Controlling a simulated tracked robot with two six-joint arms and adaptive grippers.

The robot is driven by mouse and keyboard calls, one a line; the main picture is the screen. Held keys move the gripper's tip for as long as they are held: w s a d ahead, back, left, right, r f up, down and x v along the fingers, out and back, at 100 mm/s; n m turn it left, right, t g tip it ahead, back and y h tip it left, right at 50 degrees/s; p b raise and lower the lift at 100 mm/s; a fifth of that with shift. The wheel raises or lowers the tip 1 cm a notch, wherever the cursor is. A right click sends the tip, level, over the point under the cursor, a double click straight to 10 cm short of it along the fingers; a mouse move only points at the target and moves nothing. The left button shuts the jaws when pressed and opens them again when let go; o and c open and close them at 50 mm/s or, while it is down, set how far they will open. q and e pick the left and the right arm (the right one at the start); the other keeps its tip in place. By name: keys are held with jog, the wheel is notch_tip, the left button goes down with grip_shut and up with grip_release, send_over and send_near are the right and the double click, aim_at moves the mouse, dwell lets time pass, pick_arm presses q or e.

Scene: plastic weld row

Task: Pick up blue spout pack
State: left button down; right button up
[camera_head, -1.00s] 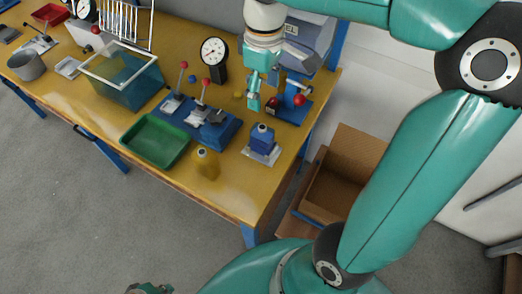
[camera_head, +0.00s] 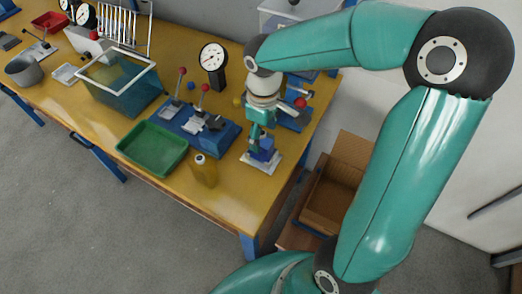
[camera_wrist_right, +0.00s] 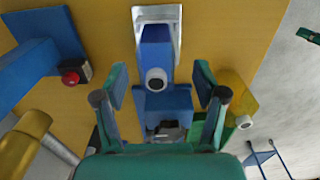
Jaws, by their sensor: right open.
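The blue spout pack (camera_head: 264,154) stands on a small pale plate (camera_head: 248,158) near the right end of the yellow bench. In the right wrist view the pack (camera_wrist_right: 155,50) shows its round white-rimmed cap, with the plate (camera_wrist_right: 176,14) at the top. My right gripper (camera_head: 262,132) is just above the pack and hides its upper part in the head view. In the right wrist view its two open fingers (camera_wrist_right: 160,88) stand to either side of the cap, with gaps between. My left gripper is not in view.
A yellow spout pack (camera_head: 204,172) stands left of the plate, close to the right gripper's side. A green tray (camera_head: 120,148), a blue lever fixture (camera_head: 222,138) and a dial gauge (camera_head: 213,57) are also on the bench. An open cardboard box (camera_head: 318,205) is beyond the right edge.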

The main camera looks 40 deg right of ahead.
jog(key=f, duration=0.5)
jog(key=shift+w+d, duration=0.1)
jog(key=shift+w, duration=0.2)
jog(key=shift+c, duration=0.2)
grip_shut()
